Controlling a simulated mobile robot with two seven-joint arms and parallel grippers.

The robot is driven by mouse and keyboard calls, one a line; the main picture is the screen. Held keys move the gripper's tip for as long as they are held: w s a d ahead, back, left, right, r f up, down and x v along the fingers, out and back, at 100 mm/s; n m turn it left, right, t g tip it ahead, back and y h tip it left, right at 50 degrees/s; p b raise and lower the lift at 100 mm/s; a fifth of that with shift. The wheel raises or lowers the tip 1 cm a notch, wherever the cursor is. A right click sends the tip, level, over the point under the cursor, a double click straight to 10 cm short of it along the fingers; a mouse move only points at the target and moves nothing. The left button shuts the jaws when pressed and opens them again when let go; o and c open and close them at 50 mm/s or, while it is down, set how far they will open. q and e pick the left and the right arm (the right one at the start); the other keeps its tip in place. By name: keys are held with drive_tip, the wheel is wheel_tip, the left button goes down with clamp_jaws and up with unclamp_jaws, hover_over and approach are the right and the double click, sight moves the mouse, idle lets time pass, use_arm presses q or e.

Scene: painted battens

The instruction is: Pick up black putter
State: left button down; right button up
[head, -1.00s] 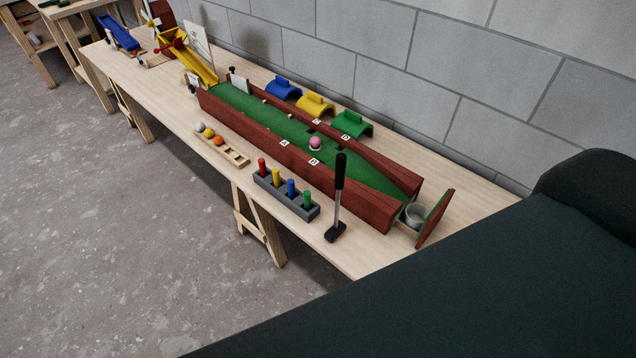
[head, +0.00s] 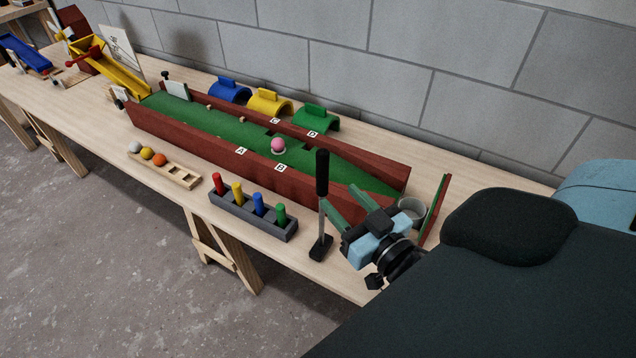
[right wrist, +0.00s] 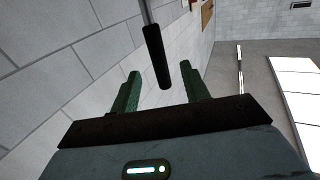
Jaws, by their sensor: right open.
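The black putter (head: 322,175) stands upright on the table in the head view, with a black grip on top, a thin grey shaft and a dark head (head: 320,248) at the bottom. My right gripper (head: 344,203) is open just right of the putter's shaft, its green fingers pointing left. In the right wrist view the putter's black grip (right wrist: 156,58) hangs ahead of the gap between the two green fingers (right wrist: 160,85), apart from them. My left gripper is not in view.
A red-walled green putting lane (head: 205,122) with a pink ball (head: 278,145) lies behind. A grey rack (head: 250,217) of coloured pegs stands left of the putter. A grey cup (head: 411,206) sits at the lane's right end. Coloured arches (head: 270,102) stand along the wall.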

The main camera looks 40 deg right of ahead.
sight(326, 176)
drive_tip(key=shift+w+r, duration=0.15)
drive_tip(key=shift+w, duration=0.75)
drive_tip(key=shift+w+d+p, duration=0.1)
drive_tip(key=shift+w+p, duration=0.2)
drive_tip(key=shift+w, duration=0.2)
drive_tip(key=shift+w+r, duration=0.1)
drive_tip(key=shift+w, duration=0.15)
drive_tip(key=w, duration=0.1)
drive_tip(key=w+p, duration=0.1)
drive_tip(key=w, duration=0.1)
drive_tip(key=shift+w+d+r, duration=0.2)
drive_tip(key=shift+d+r, duration=0.1)
drive_tip(key=shift+r, duration=0.05)
drive_tip(key=shift+w+f, duration=0.1)
drive_tip(key=shift+w, duration=0.45)
drive_tip(key=shift+c, duration=0.3)
clamp_jaws()
